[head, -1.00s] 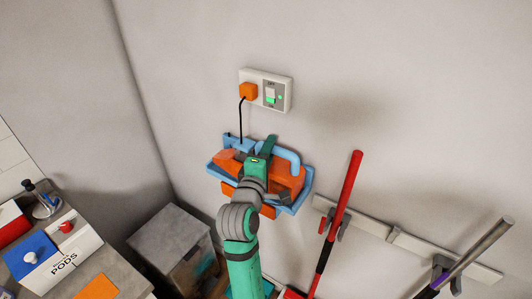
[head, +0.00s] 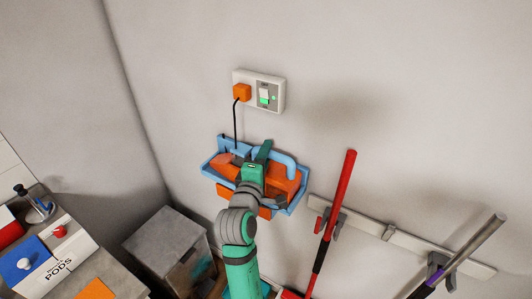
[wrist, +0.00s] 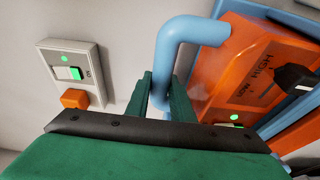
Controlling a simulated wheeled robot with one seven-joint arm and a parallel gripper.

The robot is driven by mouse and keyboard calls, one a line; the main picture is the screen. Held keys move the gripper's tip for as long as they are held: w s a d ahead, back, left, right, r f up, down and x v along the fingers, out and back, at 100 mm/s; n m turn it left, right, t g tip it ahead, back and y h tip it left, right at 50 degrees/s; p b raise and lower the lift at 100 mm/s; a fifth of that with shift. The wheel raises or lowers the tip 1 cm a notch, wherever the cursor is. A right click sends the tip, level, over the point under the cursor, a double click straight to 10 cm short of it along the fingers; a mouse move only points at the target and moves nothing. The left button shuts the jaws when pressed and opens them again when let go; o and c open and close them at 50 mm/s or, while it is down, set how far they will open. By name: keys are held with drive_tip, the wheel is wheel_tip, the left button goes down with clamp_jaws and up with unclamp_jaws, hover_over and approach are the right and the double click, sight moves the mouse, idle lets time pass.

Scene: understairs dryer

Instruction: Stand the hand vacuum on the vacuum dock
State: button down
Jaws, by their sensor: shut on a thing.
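The hand vacuum (head: 285,184) is an orange body with a bent light-blue handle. In the wrist view, its orange body (wrist: 232,75) has a black knob, HIGH/LOW lettering and a small green light. My gripper (wrist: 164,95) is shut on the blue handle, which passes between the green fingers. In the head view, my gripper (head: 258,160) is over the vacuum. The vacuum dock (head: 299,202) is a light-blue tray-like frame on the wall. The vacuum lies within its outline; my arm hides part of both, and whether it rests fully on the dock I cannot tell.
A wall socket (head: 264,83) with an orange plug and black cord is above the dock. A red-handled tool (head: 340,190) and a grey pole (head: 480,248) hang from a rail (head: 390,233) at right. A grey box (head: 165,240) and a cluttered counter are at lower left.

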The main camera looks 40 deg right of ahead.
drive_tip(key=c, duration=1.5)
unclamp_jaws()
drive_tip(key=shift+o, duration=0.2)
drive_tip(key=shift+f, duration=0.25)
drive_tip(key=v, duration=1.1)
drive_tip(key=shift+r, duration=0.2)
drive_tip(key=s+a+f+t+y, duration=0.2)
drive_tip(key=s+a+f+y, duration=0.15)
drive_tip(key=a+f, duration=0.6)
drive_tip(key=s+a+f+t+y, duration=0.25)
drive_tip(key=a+f+y, duration=0.25)
drive_tip(key=a+f, duration=0.45)
drive_tip(key=s+a+f+m+y, duration=0.1)
drive_tip(key=s+a+f+m, duration=0.1)
drive_tip(key=s, duration=0.6)
drive_tip(key=s+a+f+m+y, duration=0.2)
drive_tip(key=s+a+m, duration=0.1)
drive_tip(key=s, duration=0.5)
drive_tip(key=s+a+f+m+y, duration=0.2)
drive_tip(key=s+a, duration=0.2)
drive_tip(key=s, duration=0.4)
drive_tip(key=shift+s+a+m, duration=0.3)
drive_tip(key=shift+a+m, duration=0.05)
drive_tip(key=shift+m, duration=0.05)
